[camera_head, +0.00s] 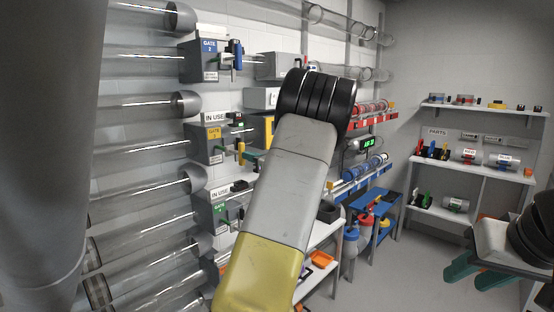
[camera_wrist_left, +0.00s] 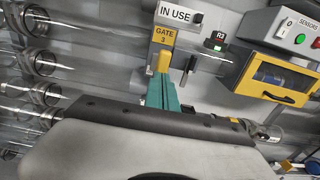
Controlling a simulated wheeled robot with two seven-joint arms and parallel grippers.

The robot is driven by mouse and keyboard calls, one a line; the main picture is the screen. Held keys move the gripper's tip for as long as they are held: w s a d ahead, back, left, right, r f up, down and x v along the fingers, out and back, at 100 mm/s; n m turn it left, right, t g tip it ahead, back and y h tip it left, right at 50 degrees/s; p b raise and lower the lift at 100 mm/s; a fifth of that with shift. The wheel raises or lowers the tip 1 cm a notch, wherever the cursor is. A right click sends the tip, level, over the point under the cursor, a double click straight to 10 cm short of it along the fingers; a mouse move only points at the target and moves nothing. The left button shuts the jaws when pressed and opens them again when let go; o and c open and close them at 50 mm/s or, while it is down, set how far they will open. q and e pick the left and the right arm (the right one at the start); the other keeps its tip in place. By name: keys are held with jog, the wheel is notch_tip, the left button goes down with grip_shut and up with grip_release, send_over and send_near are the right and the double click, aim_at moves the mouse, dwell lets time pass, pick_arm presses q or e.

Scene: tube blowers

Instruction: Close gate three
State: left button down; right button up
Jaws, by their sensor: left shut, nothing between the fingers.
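Gate three is a grey box (camera_head: 203,150) on the tube wall with a yellow "GATE 3" label; in the left wrist view the label (camera_wrist_left: 164,37) is at top centre, under an "IN USE" sign. Its yellow handle (camera_head: 241,149) shows also in the wrist view (camera_wrist_left: 163,60), directly at the tips of my left gripper (camera_wrist_left: 162,80). The teal fingers are shut together with nothing between them; I cannot tell whether they touch the handle. My left arm hides part of the area in the head view. My right gripper (camera_head: 474,272) is open and empty at lower right.
Gate two (camera_head: 203,61), with a blue label, is above gate three, and a green-labelled gate (camera_head: 220,212) is below. Clear tubes line the left. A yellow-framed box (camera_wrist_left: 280,82) and a sensors panel (camera_wrist_left: 299,32) are to the right. Parts shelves (camera_head: 480,170) stand far right.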

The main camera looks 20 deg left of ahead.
aim_at(232, 150)
pick_arm(q)
jog(key=shift+a, duration=0.1)
jog(key=x, duration=0.9)
jog(key=shift+a, duration=0.3)
jog(key=shift+r, duration=0.2)
jog(key=shift+a, duration=0.1)
